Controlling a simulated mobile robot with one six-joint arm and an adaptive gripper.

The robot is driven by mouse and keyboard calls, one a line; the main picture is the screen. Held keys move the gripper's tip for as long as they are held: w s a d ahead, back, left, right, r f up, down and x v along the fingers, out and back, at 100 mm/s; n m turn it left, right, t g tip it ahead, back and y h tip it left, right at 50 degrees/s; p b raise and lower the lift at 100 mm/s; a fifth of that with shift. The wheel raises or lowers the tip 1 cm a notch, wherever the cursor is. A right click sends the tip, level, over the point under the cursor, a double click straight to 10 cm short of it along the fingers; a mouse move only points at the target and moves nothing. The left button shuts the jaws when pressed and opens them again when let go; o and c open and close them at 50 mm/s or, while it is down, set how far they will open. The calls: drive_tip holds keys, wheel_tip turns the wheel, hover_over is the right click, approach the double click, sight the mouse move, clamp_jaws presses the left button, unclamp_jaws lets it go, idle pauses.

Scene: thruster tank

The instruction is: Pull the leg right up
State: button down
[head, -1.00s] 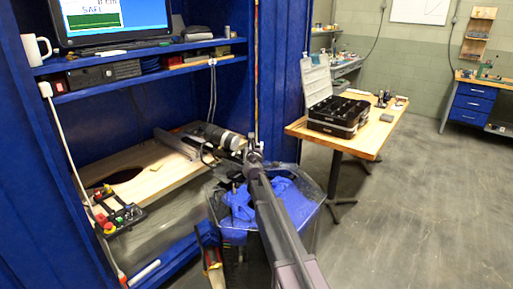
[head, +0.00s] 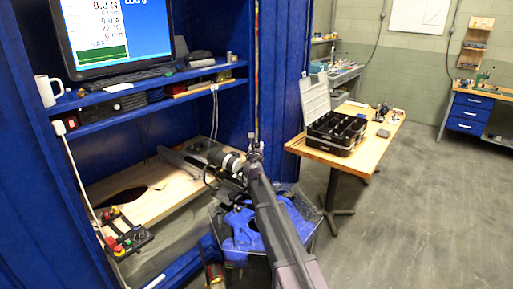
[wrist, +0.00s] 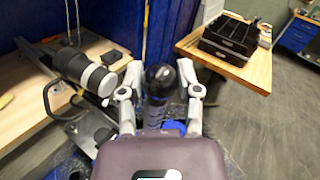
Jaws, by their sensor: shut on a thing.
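My gripper (wrist: 160,97) has its two grey fingers on either side of a black, round-topped piece (wrist: 160,78) and is shut on it. I cannot tell for sure whether this piece is the end of the leg. In the head view my gripper (head: 253,145) is small and hides what it holds. A grey metal beam (head: 180,160) lies over the wooden bench at the left. A black and white cylinder (head: 226,160) lies at its right end; it also shows in the wrist view (wrist: 85,72), left of my gripper and apart from the fingers.
A clear tank with blue inside (head: 245,225) stands below my arm. Blue shelves with a monitor (head: 115,35) and a white mug (head: 47,90) rise at the left. A table (head: 315,152) with an open black case (head: 336,132) stands right. The floor at right is clear.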

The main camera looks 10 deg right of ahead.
drive_tip(key=shift+w+r+p, duration=0.1)
drive_tip(key=shift+r+p, duration=1.25)
drive_tip(key=shift+r, duration=0.4)
drive_tip(key=c, duration=0.5)
unclamp_jaws()
drive_tip(key=shift+d, duration=0.1)
drive_tip(key=shift+c, duration=0.2)
drive_tip(key=shift+o, duration=1.2)
drive_tip(key=shift+r, duration=0.15)
drive_tip(key=shift+s, duration=0.2)
drive_tip(key=v, duration=1.2)
